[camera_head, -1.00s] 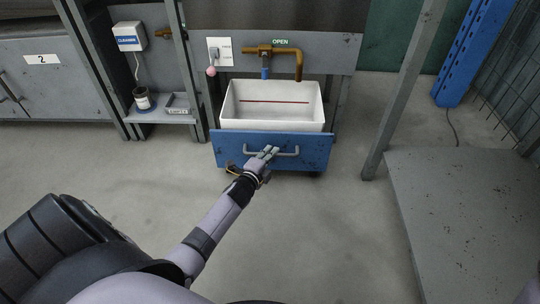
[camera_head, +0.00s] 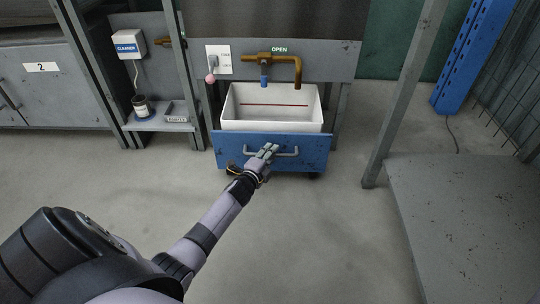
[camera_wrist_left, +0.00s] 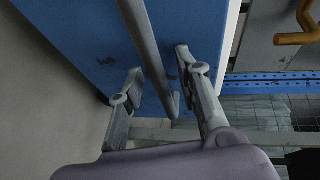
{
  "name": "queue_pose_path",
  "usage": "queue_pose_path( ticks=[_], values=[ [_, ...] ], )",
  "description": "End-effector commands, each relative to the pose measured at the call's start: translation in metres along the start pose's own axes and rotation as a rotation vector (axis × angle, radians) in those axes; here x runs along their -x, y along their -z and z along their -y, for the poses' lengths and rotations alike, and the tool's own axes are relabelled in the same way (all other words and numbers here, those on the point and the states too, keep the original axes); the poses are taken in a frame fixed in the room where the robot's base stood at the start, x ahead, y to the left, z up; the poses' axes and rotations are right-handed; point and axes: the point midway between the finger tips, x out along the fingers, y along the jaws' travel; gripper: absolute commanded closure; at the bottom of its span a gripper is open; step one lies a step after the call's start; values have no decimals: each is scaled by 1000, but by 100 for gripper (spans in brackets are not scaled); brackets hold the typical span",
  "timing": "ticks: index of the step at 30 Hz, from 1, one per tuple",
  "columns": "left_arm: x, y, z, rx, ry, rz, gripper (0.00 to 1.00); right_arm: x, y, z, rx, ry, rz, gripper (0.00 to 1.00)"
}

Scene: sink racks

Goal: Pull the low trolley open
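The low trolley has a blue front panel (camera_head: 230,152) with a grey bar handle (camera_head: 288,153). It carries a white basin (camera_head: 270,125) and stands under the tap, partly out from the rack. In the left wrist view, the handle bar (camera_wrist_left: 150,55) runs between the two fingers of the left gripper (camera_wrist_left: 160,72). The fingers are spread, with a visible gap on each side of the bar. My right gripper is not in view.
A brown tap (camera_head: 282,60) hangs over the basin. A shelf with a cup (camera_head: 141,105) stands left of the trolley. On the right are a grey post (camera_head: 400,95) and a low grey platform (camera_head: 465,220). The floor (camera_head: 300,235) in front of the trolley is clear.

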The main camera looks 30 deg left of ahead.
Motion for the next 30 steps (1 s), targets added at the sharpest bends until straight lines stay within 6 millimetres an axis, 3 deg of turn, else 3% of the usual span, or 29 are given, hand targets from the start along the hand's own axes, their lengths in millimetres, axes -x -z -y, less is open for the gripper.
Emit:
queue_pose_path(
  ticks=[6, 11, 24, 30],
  values=[
    [2, 0, 0, 0, 1, 0, 69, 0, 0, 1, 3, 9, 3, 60],
    [16, 0, -1, -1, 0, 0, 69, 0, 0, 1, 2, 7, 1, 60],
    [94, 0, -1, 0, -2, -1, 69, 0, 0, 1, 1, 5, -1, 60],
    [115, 0, 0, 0, 0, 0, 69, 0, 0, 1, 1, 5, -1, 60]
  ],
)
